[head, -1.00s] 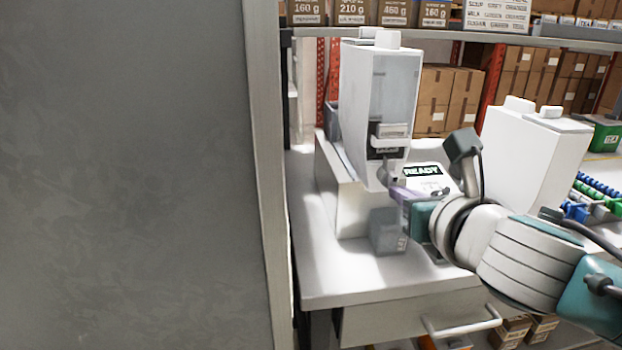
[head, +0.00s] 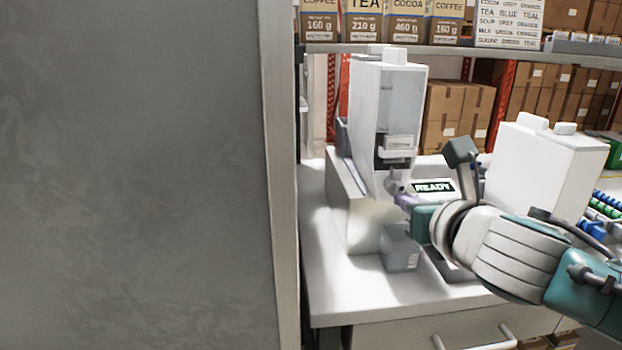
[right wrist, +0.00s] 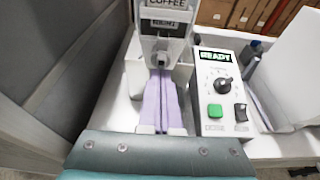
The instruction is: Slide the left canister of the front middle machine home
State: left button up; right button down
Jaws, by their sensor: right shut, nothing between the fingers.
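A tall white canister (head: 385,120) with a clear grey front window and a spout at its lower front stands at the left of a white machine base (head: 372,218). In the right wrist view the canister front (right wrist: 163,22) carries a COFFEE label; the smaller label under it is hard to read. My right gripper (head: 404,200) is at the canister's lower front, by the spout. Its purple fingers are together and empty in the right wrist view (right wrist: 162,85); whether they touch the canister is unclear. I cannot tell how far back the canister sits. My left gripper is out of view.
A READY display (head: 434,187) with a knob and buttons is right of the canister. Another white canister-like unit (head: 545,165) stands behind my right arm. A large grey panel (head: 135,175) fills the left. The counter front (head: 335,295) is clear.

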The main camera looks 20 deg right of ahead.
jog(key=shift+w+d, duration=0.2)
jog(key=shift+w, duration=0.8)
jog(key=s+a+p, duration=0.1)
jog(key=s+p, duration=0.2)
jog(key=s, duration=0.4)
jog(key=shift+s+a, duration=0.4)
